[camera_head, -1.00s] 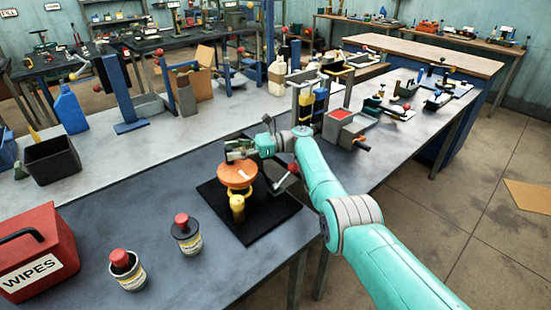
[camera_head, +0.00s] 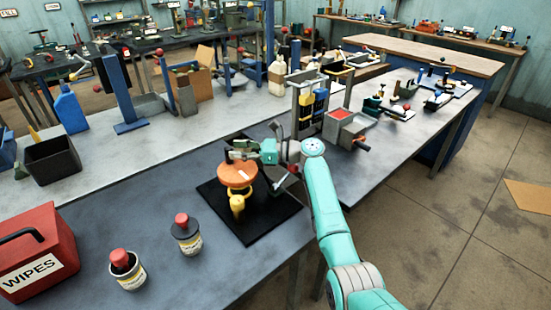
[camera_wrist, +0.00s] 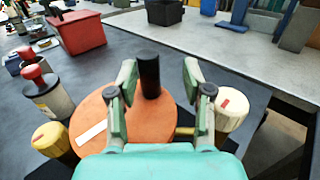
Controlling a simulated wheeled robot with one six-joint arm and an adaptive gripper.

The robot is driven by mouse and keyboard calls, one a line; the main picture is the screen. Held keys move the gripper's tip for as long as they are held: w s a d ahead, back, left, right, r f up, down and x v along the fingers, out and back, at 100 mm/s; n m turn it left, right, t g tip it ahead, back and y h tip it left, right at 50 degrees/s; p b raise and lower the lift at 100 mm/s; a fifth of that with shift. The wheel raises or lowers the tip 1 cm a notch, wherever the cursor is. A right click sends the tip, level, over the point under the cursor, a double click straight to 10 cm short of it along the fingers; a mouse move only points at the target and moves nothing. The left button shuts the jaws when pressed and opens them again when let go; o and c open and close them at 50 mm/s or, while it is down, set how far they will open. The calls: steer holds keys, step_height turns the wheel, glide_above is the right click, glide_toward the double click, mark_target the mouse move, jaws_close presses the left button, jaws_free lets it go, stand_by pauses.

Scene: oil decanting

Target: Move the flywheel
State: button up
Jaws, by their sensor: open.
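The flywheel is an orange disc (camera_head: 237,174) on a yellow stand (camera_head: 237,205), set on a black mat (camera_head: 262,228). In the wrist view the orange disc (camera_wrist: 100,124) carries a white strip and an upright black handle (camera_wrist: 149,75). My gripper (camera_head: 238,155) is at the far side of the disc in the head view. In the wrist view my gripper (camera_wrist: 159,72) is open. The black handle stands between its fingers in the picture, nearer the left finger, with a gap on the right. I cannot tell whether either finger touches the handle.
Two red-capped bottles (camera_head: 186,235) (camera_head: 128,270) and a red WIPES box (camera_head: 38,255) stand to the left. A black bin (camera_head: 53,160) is further back. A rack with blue and yellow cylinders (camera_head: 310,105) and a red-topped device (camera_head: 345,125) stand behind my arm. The bench behind the disc is mostly clear.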

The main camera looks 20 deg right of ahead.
steer(key=m+t+h, duration=0.1)
steer(key=m+t, duration=0.1)
steer(key=s+d+m+t+h, duration=0.1)
steer(key=shift+t+h, duration=0.3)
steer(key=shift+t, duration=0.1)
steer(key=v, duration=1)
steer(key=shift+s+d, duration=0.2)
steer(key=shift+s, duration=0.05)
steer(key=shift+d, duration=0.1)
